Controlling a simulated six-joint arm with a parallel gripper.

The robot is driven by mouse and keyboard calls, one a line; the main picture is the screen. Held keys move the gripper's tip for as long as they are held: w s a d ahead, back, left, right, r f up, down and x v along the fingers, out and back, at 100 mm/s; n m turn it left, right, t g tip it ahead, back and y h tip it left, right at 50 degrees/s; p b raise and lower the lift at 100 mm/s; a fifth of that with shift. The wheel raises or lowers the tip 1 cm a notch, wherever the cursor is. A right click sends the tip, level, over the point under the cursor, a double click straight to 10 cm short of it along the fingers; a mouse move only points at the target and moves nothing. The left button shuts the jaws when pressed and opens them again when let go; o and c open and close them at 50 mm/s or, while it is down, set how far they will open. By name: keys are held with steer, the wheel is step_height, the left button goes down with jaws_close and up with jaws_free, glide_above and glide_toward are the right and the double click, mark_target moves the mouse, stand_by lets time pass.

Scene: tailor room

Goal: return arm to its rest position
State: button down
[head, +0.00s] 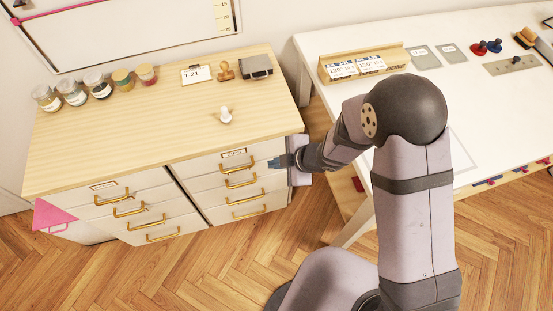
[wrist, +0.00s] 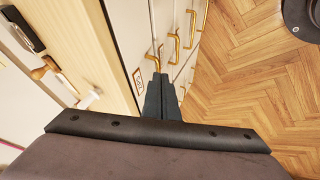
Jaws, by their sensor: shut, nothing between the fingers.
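My gripper (head: 276,162) is at the right front of the wooden-topped drawer cabinet (head: 170,135), near the top drawer of the right column. It points left across the drawer fronts. Its fingers are together with nothing between them. In the wrist view the shut fingers (wrist: 160,98) are close to the brass handle (wrist: 154,62) of a drawer. I cannot tell whether they touch it. The drawers appear closed in the head view. My arm reaches in from the right, bent at the elbow.
On the cabinet top are several jars (head: 98,84), a T-21 card (head: 196,74), a wooden stamp (head: 225,70), a dark box (head: 256,67) and a small white knob-like object (head: 225,116). A white table (head: 450,95) stands right. Wooden floor (head: 190,262) is clear in front.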

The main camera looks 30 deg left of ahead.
steer(key=s+d+f+m+h, duration=0.1)
steer(key=d+f+m+h, duration=0.3)
steer(key=d, duration=0.6)
steer(key=s+d+f+m+h, duration=0.1)
steer(key=d+m+h, duration=0.45)
steer(key=d, duration=0.45)
steer(key=s+d+r+m+g, duration=0.4)
steer(key=s+d+r+m, duration=0.5)
steer(key=s+d+r, duration=0.1)
steer(key=w+d+r+m+t+y, duration=0.2)
steer(key=w+d+r+m+t, duration=0.1)
steer(key=w+d+r+m, duration=0.3)
steer(key=shift+w+d+r+m, duration=0.15)
steer(key=shift+d+r+m, duration=0.45)
steer(key=shift+r, duration=0.75)
